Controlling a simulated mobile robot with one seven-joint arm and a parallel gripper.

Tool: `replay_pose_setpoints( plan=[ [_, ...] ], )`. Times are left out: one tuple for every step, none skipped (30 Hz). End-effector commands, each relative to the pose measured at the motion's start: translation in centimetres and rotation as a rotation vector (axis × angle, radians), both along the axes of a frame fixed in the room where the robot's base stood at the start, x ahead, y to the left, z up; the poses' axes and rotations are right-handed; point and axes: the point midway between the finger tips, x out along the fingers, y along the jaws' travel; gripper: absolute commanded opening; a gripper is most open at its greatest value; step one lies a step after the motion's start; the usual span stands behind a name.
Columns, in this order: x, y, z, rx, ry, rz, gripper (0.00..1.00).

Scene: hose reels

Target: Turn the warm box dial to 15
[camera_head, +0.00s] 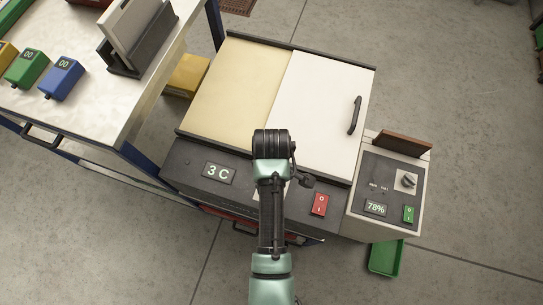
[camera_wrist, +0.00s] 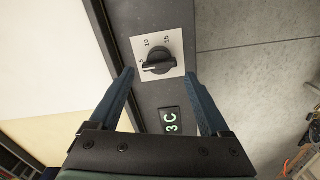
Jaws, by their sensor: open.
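The warm box (camera_head: 232,87) is a dark-framed box with a cream and a white lid panel. Its dial (camera_wrist: 157,61) is a black knob with a white pointer mark on a pale square plate, seen in the wrist view. Marks 10 and 15 are readable, and the white mark points left, short of 10. The display (camera_wrist: 171,121) reads 3 C; it also shows in the head view (camera_head: 219,172). My gripper (camera_wrist: 159,74) is open, its two fingers on either side of the dial, with no clear contact. My arm hides the dial in the head view.
A red rocker switch (camera_head: 319,204) is on the same front panel. To the right is a second unit (camera_head: 390,190) with a knob, a 78% display and a green switch. A table (camera_head: 100,100) with green and blue devices stands at left. A green tray (camera_head: 385,257) lies below.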

Motion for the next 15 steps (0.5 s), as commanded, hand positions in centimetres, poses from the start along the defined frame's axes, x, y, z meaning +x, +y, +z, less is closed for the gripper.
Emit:
replay_pose_setpoints(
  plan=[
    [-0.1, 0.0, -1.2, 0.0, 0.005, 0.0, 0.81],
    [-0.1, 0.0, -1.7, -0.001, 0.003, 0.0, 0.81],
    [0.0, 0.0, -2.4, 0.0, 0.002, 0.0, 0.81],
    [-0.1, 0.0, -2.9, -0.001, 0.003, 0.0, 0.81],
    [0.0, 0.0, -3.4, 0.0, 0.001, 0.0, 0.81],
    [0.0, 0.0, -3.9, 0.0, 0.001, -0.001, 0.81],
    [0.0, 0.0, -4.3, 0.0, 0.0, -0.001, 0.81],
    [0.0, 0.0, -4.6, 0.001, 0.001, -0.001, 0.81],
    [0.0, 0.0, -5.0, 0.0, 0.0, -0.001, 0.81],
    [0.0, 0.0, -5.2, 0.0, 0.0, -0.001, 0.81],
    [0.0, 0.0, -5.4, 0.0, 0.0, -0.001, 0.81],
    [0.0, 0.0, -5.6, -0.001, -0.001, -0.001, 0.81],
    [0.0, 0.0, -5.7, 0.0, -0.001, -0.001, 0.81],
    [0.0, 0.0, -5.8, 0.0, -0.001, -0.001, 0.81],
    [0.0, 0.0, -5.9, 0.0, -0.002, -0.001, 0.81]
  ],
)
